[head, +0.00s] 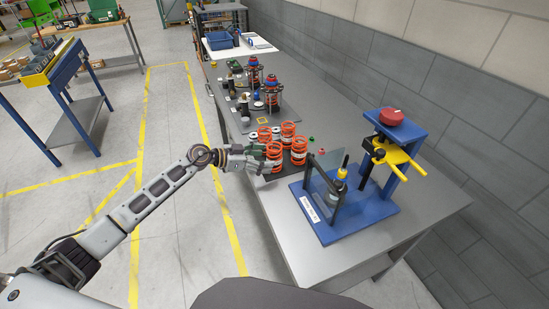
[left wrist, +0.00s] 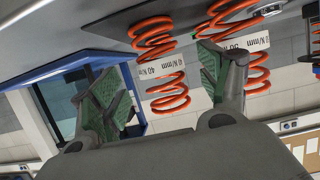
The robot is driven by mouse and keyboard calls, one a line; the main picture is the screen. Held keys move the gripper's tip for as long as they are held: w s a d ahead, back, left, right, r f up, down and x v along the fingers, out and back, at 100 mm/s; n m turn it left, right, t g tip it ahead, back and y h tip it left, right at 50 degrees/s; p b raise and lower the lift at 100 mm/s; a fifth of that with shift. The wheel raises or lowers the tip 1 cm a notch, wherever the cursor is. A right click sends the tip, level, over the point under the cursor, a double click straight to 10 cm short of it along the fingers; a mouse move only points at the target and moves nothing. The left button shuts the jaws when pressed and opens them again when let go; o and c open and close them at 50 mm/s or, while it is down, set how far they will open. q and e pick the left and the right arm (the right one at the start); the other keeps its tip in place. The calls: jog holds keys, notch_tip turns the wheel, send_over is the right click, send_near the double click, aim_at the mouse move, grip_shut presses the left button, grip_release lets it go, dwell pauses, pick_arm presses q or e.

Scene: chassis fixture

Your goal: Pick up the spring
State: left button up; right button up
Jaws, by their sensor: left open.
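Several orange coil springs with white label bands stand on a dark mat on the grey workbench. In the head view one spring (head: 299,150) stands at the near right of the group and another (head: 288,129) stands behind it. My left gripper (head: 270,157) is at the near left of the group, partly covering a spring (head: 273,150). In the left wrist view my left gripper (left wrist: 165,85) is open. A spring (left wrist: 168,100) labelled 40 N/mm shows between its green-padded fingers. Another spring (left wrist: 257,76) shows behind the right finger. I cannot tell whether the fingers touch either one. My right gripper is not in view.
A blue fixture (head: 355,222) with a clear panel and a red knob (head: 391,116) stands right of the springs. Assembled spring units (head: 271,90) stand farther back. A grey wall runs along the right. The bench's near right surface is bare.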

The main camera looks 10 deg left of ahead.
aim_at(275, 159)
pick_arm(q)
jog(key=shift+f+x, duration=0.15)
jog(key=shift+x, duration=0.6)
jog(key=shift+f+x, duration=0.15)
jog(key=shift+x, duration=1.65)
jog(key=c, duration=1.4)
jog(key=shift+c, duration=0.2)
jog(key=shift+r, duration=0.1)
